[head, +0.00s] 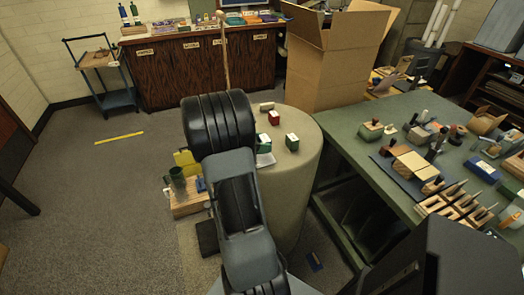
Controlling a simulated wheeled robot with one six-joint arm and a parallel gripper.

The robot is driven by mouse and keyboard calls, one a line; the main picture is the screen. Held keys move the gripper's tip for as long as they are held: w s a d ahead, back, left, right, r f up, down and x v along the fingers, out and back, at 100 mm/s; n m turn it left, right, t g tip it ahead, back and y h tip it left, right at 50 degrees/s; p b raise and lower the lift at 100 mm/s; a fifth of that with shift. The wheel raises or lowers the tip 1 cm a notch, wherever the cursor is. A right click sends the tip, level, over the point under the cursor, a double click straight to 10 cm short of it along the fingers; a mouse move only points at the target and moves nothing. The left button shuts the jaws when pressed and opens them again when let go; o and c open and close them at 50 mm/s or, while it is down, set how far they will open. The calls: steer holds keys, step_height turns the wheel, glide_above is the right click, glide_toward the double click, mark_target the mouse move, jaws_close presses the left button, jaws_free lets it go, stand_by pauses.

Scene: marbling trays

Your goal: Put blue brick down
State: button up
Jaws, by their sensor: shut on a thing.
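My arm rises through the middle of the head view, and my gripper is hidden behind it. A small blue patch (201,185) shows just left of my arm, beside a green mug (177,182) on a low wooden crate (188,209). I cannot tell whether this patch is the blue brick or whether my gripper touches it. A blue block with a pale top (487,169) lies on the green table (350,122) at the right.
A round beige pedestal (300,190) bears a red block (273,118), a green block (292,142) and a pale roll (267,106). A large cardboard box (335,65) stands behind it. A blue cart (105,80) stands back left. The left floor is largely clear.

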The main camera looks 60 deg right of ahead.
mark_target(262, 157)
steer(key=shift+w+d+f, duration=0.1)
steer(key=shift+d+f, duration=0.25)
steer(key=shift+f, duration=1.6)
steer(key=shift+f, duration=0.15)
steer(key=shift+f+b, duration=0.1)
steer(key=shift+b, duration=0.2)
steer(key=o, duration=0.9)
